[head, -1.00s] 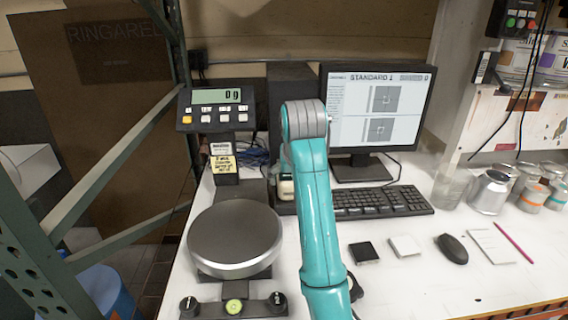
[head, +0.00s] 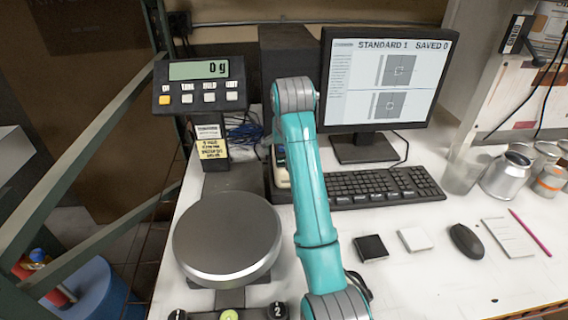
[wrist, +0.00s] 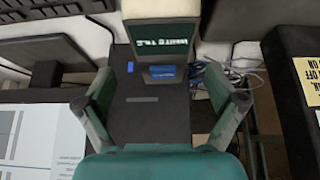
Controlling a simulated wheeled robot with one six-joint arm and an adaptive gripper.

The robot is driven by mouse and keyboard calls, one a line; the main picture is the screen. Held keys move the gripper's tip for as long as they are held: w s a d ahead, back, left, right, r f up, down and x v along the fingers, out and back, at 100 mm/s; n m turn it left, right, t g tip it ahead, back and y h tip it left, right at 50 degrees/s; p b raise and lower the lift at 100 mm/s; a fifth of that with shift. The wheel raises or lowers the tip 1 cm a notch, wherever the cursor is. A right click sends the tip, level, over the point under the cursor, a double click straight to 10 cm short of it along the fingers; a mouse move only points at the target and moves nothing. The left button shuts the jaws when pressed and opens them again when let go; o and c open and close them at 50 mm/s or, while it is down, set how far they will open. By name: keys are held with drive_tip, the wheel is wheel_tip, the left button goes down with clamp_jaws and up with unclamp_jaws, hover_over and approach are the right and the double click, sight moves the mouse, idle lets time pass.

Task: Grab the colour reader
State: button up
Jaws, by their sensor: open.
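The colour reader is a cream device with a small dark-green lit screen. In the wrist view the colour reader (wrist: 165,30) is at the top centre, its text upside down. In the head view a part of the colour reader (head: 281,168) shows just left of my teal arm, which hides the rest. My gripper (wrist: 162,88) is open, with one finger on each side of the wrist view. The reader lies beyond the fingertips, and nothing is held. My gripper is hidden behind my arm in the head view.
A dark tower (head: 288,55) stands behind. The monitor (head: 378,80) and keyboard (head: 385,187) are to the right. The scale display (head: 205,85) and round scale pan (head: 228,235) are to the left. Blue cables (head: 243,135) lie behind the display post.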

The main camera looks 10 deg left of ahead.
drive_tip(key=shift+x, duration=2.6)
drive_tip(key=shift+a+r, duration=0.1)
drive_tip(key=shift+a, duration=0.05)
clamp_jaws()
